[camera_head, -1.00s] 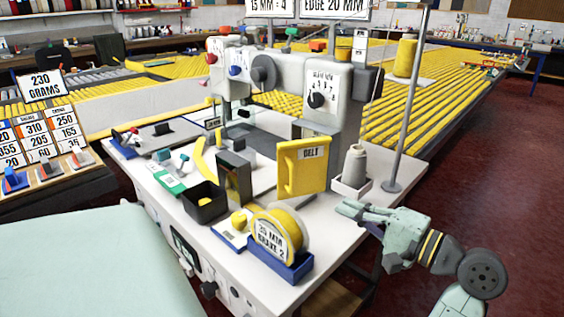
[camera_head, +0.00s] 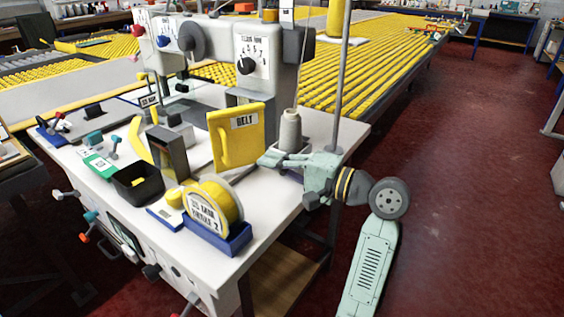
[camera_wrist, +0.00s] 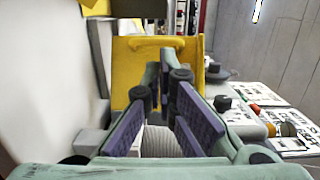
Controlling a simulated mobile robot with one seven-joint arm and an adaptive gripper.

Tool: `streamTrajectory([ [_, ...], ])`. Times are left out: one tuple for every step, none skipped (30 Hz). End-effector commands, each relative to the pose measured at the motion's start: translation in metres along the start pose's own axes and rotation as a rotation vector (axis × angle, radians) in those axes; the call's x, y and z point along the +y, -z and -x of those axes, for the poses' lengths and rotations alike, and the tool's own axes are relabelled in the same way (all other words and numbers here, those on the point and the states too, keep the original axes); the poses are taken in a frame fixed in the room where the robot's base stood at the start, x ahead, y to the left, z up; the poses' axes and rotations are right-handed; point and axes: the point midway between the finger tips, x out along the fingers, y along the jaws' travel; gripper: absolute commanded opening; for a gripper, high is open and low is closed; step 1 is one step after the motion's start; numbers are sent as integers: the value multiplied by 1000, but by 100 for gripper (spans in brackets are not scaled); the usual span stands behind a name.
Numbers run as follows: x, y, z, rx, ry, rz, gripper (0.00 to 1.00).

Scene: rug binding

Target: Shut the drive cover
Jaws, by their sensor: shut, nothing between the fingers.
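The yellow drive cover (camera_head: 236,137), lettered BELT, stands upright and swung out from the sewing machine, with a handle along its left edge. In the wrist view the cover (camera_wrist: 132,72) faces me beyond the fingers, its handle near the top. My gripper (camera_head: 264,160) is shut and empty, just right of the cover and beside the grey thread cone. In the wrist view the gripper's fingertips (camera_wrist: 166,72) point at the cover's right part. I cannot tell whether they touch it; the head view suggests a small gap.
The thread cone (camera_head: 290,132) stands close behind my gripper, and a thin metal pole (camera_head: 344,85) rises behind my wrist. A yellow tape reel (camera_head: 212,206) in a blue holder and a black bin (camera_head: 138,184) stand in front of the cover. The floor at right is clear.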

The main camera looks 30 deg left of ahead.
Motion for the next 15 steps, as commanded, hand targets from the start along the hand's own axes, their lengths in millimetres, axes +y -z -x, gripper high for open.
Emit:
streamTrajectory([
  [-2,-1,-13,-5,-1,-2,0],
  [-2,-1,-20,-5,-1,-2,0],
  [-2,-1,-28,-5,0,-1,0],
  [-2,-1,-34,-5,-1,-1,0],
  [-2,-1,-41,-5,0,0,0],
  [-2,-1,-48,-4,-1,-1,0],
  [-2,-1,-54,-4,-1,-1,0],
  [-2,-1,-58,-3,0,-2,0],
  [-2,-1,-64,-3,0,-2,0],
  [-2,-1,-69,-3,-1,-1,0],
  [-1,-1,-72,-2,-1,-1,0],
  [-1,-1,-76,-2,0,-1,0],
  [-1,0,-79,-2,0,-1,0],
  [-1,0,-81,-1,0,-1,0],
  [0,0,-84,-1,-1,0,0],
])
